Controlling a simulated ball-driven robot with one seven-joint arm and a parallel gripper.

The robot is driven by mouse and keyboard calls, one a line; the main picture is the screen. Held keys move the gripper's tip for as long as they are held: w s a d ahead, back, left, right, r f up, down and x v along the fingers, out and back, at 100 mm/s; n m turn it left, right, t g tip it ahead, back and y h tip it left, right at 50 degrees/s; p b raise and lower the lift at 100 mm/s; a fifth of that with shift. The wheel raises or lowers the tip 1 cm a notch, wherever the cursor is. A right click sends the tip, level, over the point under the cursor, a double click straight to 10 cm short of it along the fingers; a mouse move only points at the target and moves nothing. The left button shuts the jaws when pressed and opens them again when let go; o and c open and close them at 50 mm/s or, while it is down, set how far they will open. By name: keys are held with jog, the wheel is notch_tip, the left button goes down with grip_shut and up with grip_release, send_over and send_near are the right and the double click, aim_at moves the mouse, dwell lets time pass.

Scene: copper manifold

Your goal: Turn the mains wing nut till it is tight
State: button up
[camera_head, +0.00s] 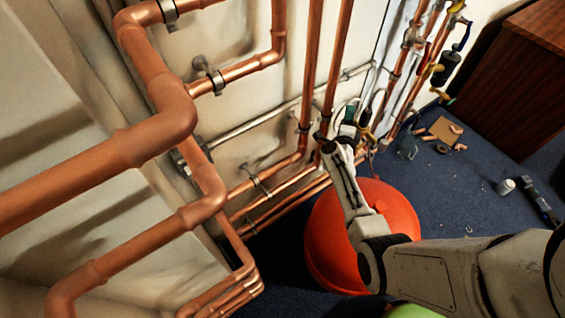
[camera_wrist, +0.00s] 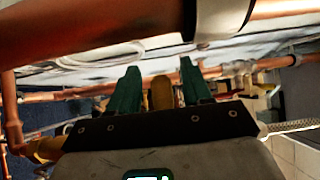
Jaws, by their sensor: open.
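My gripper (camera_wrist: 159,68) is open in the wrist view, its two green fingers apart and pointing away from the camera. A brass-coloured piece (camera_wrist: 162,93) shows between the fingers, with a gap on each side; I cannot tell for sure whether it is the mains wing nut. In the head view my gripper (camera_head: 349,115) is beside the copper pipes, above the orange bucket, small and partly hidden by my arm. A yellow-brass fitting (camera_head: 367,133) shows right beside it. The nut's wings cannot be made out in either view.
A thick copper pipe (camera_wrist: 95,25) with a grey clamp (camera_wrist: 222,18) crosses close above the fingers. An orange bucket (camera_head: 318,235) stands below my arm. Copper pipes (camera_head: 312,65) line the wall. Loose parts lie on cardboard (camera_head: 441,129) on the blue floor, by a wooden cabinet (camera_head: 500,85).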

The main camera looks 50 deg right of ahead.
jog(key=s+a+n+t+p, duration=0.1)
jog(key=s+a+p, duration=0.2)
jog(key=s+a, duration=0.5)
jog(key=w+a+r+n+t+y, duration=0.1)
jog(key=w+a+n+t+y, duration=0.1)
jog(key=w+a+n+y, duration=0.3)
jog(key=w+a+r+n+t+y, duration=0.2)
jog(key=w+a+n+y, duration=0.4)
jog(key=a, duration=1.1)
jog(key=shift+a+r+n+y+p, duration=0.15)
jog(key=shift+n+y+p, duration=0.2)
jog(key=shift+n+y, duration=2.45)
jog(key=shift+n+h, duration=0.7)
jog(key=shift+c, duration=0.3)
